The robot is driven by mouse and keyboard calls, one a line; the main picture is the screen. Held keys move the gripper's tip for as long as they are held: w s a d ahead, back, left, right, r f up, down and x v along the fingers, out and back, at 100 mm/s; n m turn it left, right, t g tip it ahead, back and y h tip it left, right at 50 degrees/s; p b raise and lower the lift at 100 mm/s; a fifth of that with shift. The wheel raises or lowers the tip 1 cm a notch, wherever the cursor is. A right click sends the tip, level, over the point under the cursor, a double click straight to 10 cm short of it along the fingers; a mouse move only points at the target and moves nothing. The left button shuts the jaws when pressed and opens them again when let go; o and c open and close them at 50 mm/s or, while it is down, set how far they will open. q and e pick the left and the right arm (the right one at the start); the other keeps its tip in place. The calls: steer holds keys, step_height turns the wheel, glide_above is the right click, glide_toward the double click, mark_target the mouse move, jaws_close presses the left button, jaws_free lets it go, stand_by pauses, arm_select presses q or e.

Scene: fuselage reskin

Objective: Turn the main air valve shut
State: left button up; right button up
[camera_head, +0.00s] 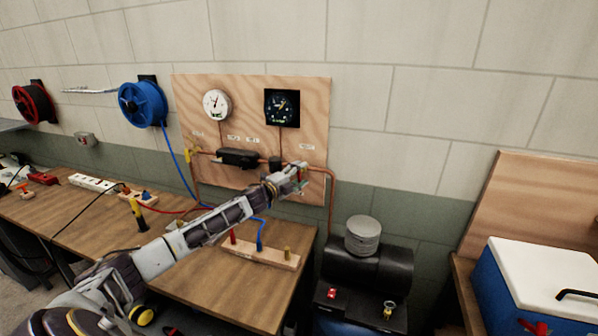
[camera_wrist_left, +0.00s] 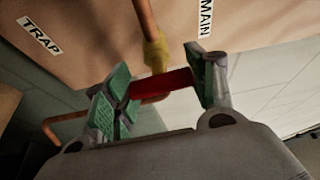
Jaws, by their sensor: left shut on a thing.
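The main air valve shows in the left wrist view as a brass body (camera_wrist_left: 156,52) on a copper pipe (camera_wrist_left: 146,18), with a red handle (camera_wrist_left: 165,85). A "MAIN" label (camera_wrist_left: 205,18) is on the board beside it. My left gripper (camera_head: 299,180) is at the right end of the pipe run on the plywood board (camera_head: 188,100). In the wrist view its green-padded fingers are shut on the red handle, one on each side. The handle appears crosswise to the visible pipe there. In the head view the gripper mostly hides the valve. My right gripper is not in view.
Two gauges (camera_head: 217,105) (camera_head: 282,107) hang above the pipe. A wooden bench (camera_head: 235,295) with fittings and hoses lies below my left arm. A black compressor (camera_head: 368,265) stands at the bench's right. A blue cooler (camera_head: 510,290) is far right.

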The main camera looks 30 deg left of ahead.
arm_select(q)
steer(key=shift+m+p, duration=0.3)
steer(key=shift+f, duration=0.1)
steer(key=o, duration=1)
steer(key=shift+o, duration=0.2)
steer(key=shift+s, duration=0.1)
steer(key=shift+s, duration=0.1)
steer(key=s+a, duration=0.1)
steer(key=s, duration=1)
steer(key=shift+s+a, duration=0.2)
steer(key=shift+a, duration=0.2)
stand_by(0.9)
stand_by(0.6)
